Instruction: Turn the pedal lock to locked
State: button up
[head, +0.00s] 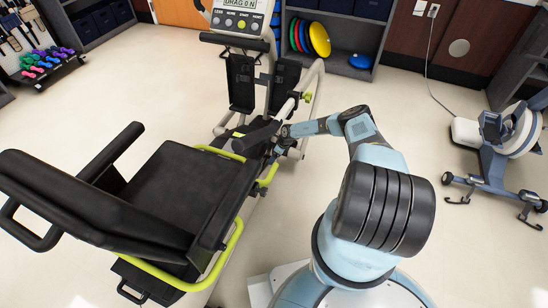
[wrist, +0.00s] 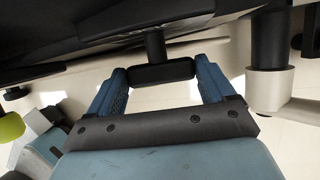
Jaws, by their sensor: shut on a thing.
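A black T-shaped handle (wrist: 162,72), which looks like the pedal lock, hangs on a short dark stem under a dark part of the stepper in the wrist view. My gripper (wrist: 163,80) has its two blue fingers against the two ends of the crossbar and is shut on it. In the head view my gripper (head: 277,148) is low beside the front of the stepper's seat (head: 180,185), and the handle is too small and covered to make out there. No lock marking is legible. The two black pedals (head: 241,82) stand upright ahead of the seat.
The stepper's console (head: 240,18) shows "DRAG 0 N". A pale post with a dark sleeve (wrist: 268,45) stands close right of my fingers. Yellow-green rails (head: 222,258) edge the seat. Another exercise machine (head: 495,150) is at right. The floor between is clear.

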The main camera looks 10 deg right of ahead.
jog(key=shift+w+d+g+y, duration=0.3)
jog(key=shift+g+y, duration=0.2)
jog(key=shift+g, duration=0.3)
jog(key=shift+m+y, duration=0.3)
jog(key=shift+w+d, duration=0.15)
jog(key=o, duration=0.7)
jog(key=shift+o, duration=0.9)
jog(key=shift+g, duration=0.3)
jog(key=s+v, duration=0.1)
jog(key=v, duration=1.2)
jog(key=shift+w+r, duration=0.25)
jog(key=shift+w, duration=0.1)
jog(key=shift+d, duration=0.1)
